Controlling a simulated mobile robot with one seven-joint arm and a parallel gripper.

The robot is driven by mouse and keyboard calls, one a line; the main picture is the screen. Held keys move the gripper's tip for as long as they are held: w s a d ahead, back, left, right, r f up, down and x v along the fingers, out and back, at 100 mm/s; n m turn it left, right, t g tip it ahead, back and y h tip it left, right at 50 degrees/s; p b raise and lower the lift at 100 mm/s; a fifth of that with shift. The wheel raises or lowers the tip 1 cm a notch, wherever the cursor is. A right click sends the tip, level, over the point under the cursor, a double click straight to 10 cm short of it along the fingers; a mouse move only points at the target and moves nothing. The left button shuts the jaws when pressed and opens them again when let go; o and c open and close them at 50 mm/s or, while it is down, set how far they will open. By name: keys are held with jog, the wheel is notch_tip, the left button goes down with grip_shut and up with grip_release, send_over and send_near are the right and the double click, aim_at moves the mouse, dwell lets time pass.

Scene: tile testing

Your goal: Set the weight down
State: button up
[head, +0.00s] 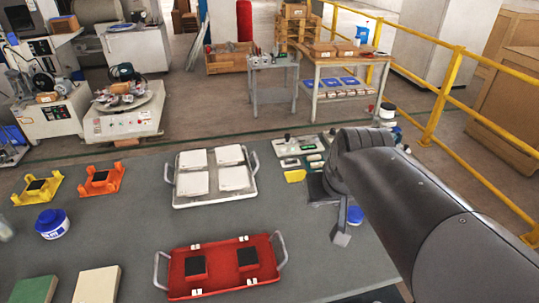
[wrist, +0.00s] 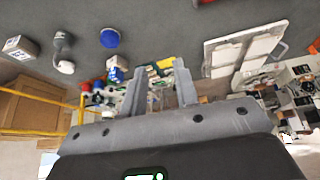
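My gripper (wrist: 159,72) shows in the wrist view with its two grey fingers apart. I see background through the gap and nothing held there. In the head view my arm comes in from the right over the grey table (head: 140,203), and it hides much of the gripper. No object is clearly recognisable as the weight. In the wrist view a grey rounded piece with a pale end (wrist: 63,50) is on the table, apart from the fingers; I cannot tell whether it is the weight.
A metal tray (head: 178,204) with white tiles lies left of my arm. A red tray (head: 218,285) with dark square pieces lies nearer. Orange (head: 101,181) and yellow (head: 37,189) stands and a blue-lidded jar (head: 52,224) are at left. A yellow railing (head: 440,100) runs at right.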

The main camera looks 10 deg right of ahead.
jog(key=s+a+n, duration=0.1)
jog(key=s+a, duration=0.3)
jog(key=a, duration=0.2)
jog(key=shift+s+y, duration=0.4)
